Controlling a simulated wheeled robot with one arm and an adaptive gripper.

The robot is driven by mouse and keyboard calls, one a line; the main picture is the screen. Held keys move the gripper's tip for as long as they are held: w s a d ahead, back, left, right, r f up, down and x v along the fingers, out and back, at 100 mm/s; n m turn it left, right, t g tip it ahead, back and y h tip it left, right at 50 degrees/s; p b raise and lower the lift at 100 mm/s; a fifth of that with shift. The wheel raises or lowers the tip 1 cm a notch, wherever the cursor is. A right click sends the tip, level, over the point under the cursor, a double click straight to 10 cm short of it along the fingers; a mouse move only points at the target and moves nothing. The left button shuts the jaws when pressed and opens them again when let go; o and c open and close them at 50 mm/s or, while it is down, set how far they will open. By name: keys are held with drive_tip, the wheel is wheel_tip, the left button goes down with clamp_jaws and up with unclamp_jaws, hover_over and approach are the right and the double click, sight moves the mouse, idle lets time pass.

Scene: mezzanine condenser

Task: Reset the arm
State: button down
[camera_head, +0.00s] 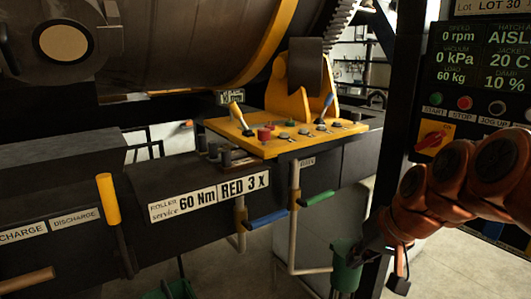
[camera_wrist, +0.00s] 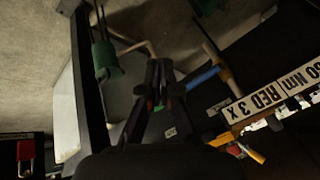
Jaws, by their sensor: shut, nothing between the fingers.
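My arm, with orange joints, reaches in from the right edge of the head view, bent, in front of the dark control panel (camera_head: 475,80). My gripper (camera_head: 368,246) is dark and partly lost against the dark post, close to the green container in the picture. In the wrist view my gripper (camera_wrist: 158,72) points away from the camera with its fingers together. It is shut with nothing seen between the fingers.
A yellow bracket plate (camera_head: 285,138) with small parts sits on the dark beam. Blue (camera_head: 268,219) and green (camera_head: 317,199) valve handles hang below it. A green container (camera_head: 346,268) is near my gripper. A yellow lever (camera_head: 109,200) stands at left. Floor shows at lower right.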

drive_tip(key=s+f+g+h, duration=0.1)
drive_tip(key=s+f, duration=0.3)
drive_tip(key=s, duration=0.4)
drive_tip(key=s+f+g+h, duration=0.1)
drive_tip(key=s+f+g, duration=0.2)
drive_tip(key=s, duration=0.5)
drive_tip(key=s+f+n+g+h, duration=0.1)
drive_tip(key=s+f+g, duration=0.1)
drive_tip(key=s+f, duration=0.3)
drive_tip(key=s, duration=0.3)
drive_tip(key=shift+s+d+h+p, duration=0.2)
drive_tip(key=shift+h+p, duration=0.1)
drive_tip(key=shift+p, duration=0.1)
